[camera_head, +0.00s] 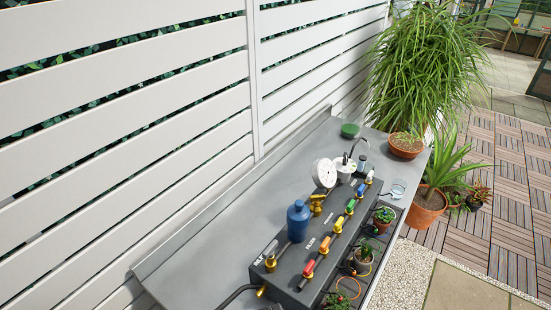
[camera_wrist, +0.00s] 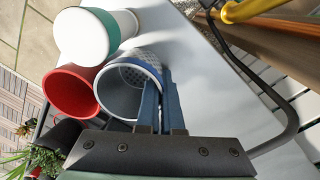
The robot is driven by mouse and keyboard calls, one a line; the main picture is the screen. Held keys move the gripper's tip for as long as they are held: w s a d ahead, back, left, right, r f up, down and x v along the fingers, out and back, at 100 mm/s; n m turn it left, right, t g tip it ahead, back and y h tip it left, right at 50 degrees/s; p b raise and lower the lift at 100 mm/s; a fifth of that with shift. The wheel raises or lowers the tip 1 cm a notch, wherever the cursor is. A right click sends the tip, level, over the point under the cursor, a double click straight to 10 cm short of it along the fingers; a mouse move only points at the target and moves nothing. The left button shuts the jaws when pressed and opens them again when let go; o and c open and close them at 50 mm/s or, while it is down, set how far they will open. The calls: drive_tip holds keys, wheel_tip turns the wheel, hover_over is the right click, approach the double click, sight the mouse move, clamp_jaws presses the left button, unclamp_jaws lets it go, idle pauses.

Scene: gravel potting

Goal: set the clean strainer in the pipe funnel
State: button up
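In the wrist view a blue-grey, cup-shaped strainer (camera_wrist: 118,97) with perforated mesh inside lies with its open mouth toward the camera. My gripper (camera_wrist: 163,80) has its two narrow blue fingers close together at the strainer's right wall, one overlapping the mouth and one outside. They look shut on that wall, though the contact is partly hidden. My gripper does not show in the head view. In the head view a small white round vessel (camera_head: 345,166) stands behind the dark valve box, beside the gauge; I cannot tell whether it is the pipe funnel.
A red cup (camera_wrist: 68,92) and a white cylinder with a green band (camera_wrist: 92,36) crowd the strainer's left. In the head view the valve box (camera_head: 310,260), blue bottle (camera_head: 298,222) and gauge (camera_head: 325,173) occupy the grey bench (camera_head: 225,235). Its left part is clear.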

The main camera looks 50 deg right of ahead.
drive_tip(key=o, duration=0.4)
drive_tip(key=r, duration=1.2)
drive_tip(key=shift+w+a+r, duration=0.2)
drive_tip(key=shift+w, duration=0.05)
